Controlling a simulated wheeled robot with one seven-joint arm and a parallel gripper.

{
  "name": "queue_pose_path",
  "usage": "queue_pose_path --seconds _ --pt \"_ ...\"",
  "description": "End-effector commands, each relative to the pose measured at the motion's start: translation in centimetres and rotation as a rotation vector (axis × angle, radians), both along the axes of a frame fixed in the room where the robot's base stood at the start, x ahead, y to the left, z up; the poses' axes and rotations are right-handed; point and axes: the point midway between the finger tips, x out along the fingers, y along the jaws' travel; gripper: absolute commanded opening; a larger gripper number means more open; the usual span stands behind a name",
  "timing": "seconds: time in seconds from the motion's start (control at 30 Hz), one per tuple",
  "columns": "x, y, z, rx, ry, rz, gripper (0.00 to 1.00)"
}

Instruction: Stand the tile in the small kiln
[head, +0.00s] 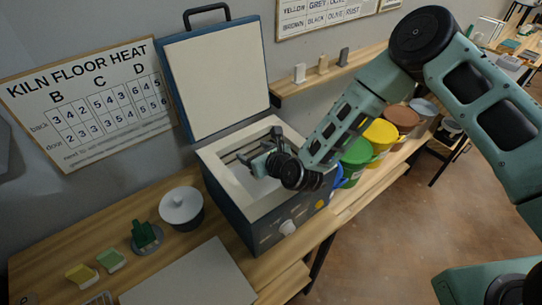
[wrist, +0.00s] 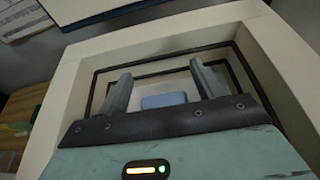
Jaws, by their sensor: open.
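The small kiln (head: 232,207) stands on the wooden table with its blue lid (head: 217,85) raised and its pale chamber open. My gripper (head: 258,158) is over the kiln opening, pointing into it. In the wrist view my gripper (wrist: 161,72) shows two grey fingers spread apart. A blue-grey block-like piece (wrist: 163,100), perhaps the tile, shows between the fingers, with visible gaps on both sides. Its lower part is hidden behind the gripper body, so I cannot tell whether it stands or leans. The head view does not show this piece clearly.
A pale board (head: 192,280) lies in front. Glaze buckets (head: 380,134) stand close on the right.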

Motion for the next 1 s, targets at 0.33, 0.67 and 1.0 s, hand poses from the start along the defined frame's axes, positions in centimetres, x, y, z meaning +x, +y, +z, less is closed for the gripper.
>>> queue_pose_path --seconds 0.33,0.67,1.0 --pt "-4.3 -3.0 2.2 0.002 -0.002 0.0 0.67" --pt "-8.3 -5.7 4.5 0.002 -0.002 -0.001 0.67" --pt "-9.1 -6.2 5.2 0.002 -0.004 -0.001 0.67"
